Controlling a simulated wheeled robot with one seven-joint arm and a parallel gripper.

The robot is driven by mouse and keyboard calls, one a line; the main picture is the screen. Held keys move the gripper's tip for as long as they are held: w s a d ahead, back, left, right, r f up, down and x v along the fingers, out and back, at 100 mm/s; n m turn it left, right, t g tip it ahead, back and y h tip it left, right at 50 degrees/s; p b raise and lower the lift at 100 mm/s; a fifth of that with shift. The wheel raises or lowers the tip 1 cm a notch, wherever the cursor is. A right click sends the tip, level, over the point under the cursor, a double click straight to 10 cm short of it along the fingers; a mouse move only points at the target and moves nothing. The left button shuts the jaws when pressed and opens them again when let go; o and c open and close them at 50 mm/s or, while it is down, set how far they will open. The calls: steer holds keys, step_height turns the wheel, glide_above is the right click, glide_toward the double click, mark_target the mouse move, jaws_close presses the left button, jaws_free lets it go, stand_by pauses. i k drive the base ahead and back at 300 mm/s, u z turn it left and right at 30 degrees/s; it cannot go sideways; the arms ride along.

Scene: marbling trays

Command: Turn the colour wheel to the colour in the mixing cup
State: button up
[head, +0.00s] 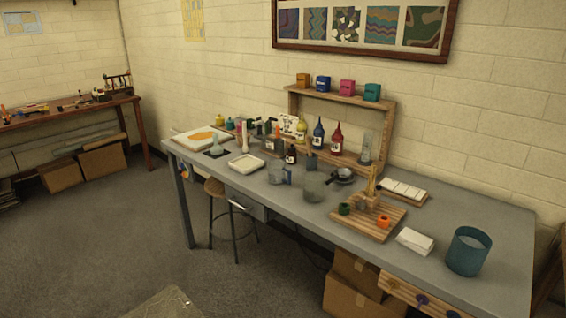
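No colour wheel can be made out with certainty. A small yellow and blue patch (183,170) shows at the left front edge of the grey table, too small to tell what it is. The mixing cup cannot be singled out either. A clear greyish cup (314,188) stands near the table's middle, and its contents cannot be told. A smaller clear vessel (276,174) stands left of it. A green cup (345,208) and an orange cup (383,221) are on a striped wooden board (368,228). My gripper is not in view.
The long grey table (480,215) stands against the wall. A teal bin (468,252) and a white stack (414,240) are at its right end. A stool (232,225) and cardboard boxes (352,292) crowd its front. Open floor (90,235) lies to the left.

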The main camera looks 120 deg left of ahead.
mark_target(183, 169)
steer(key=u, duration=4.65)
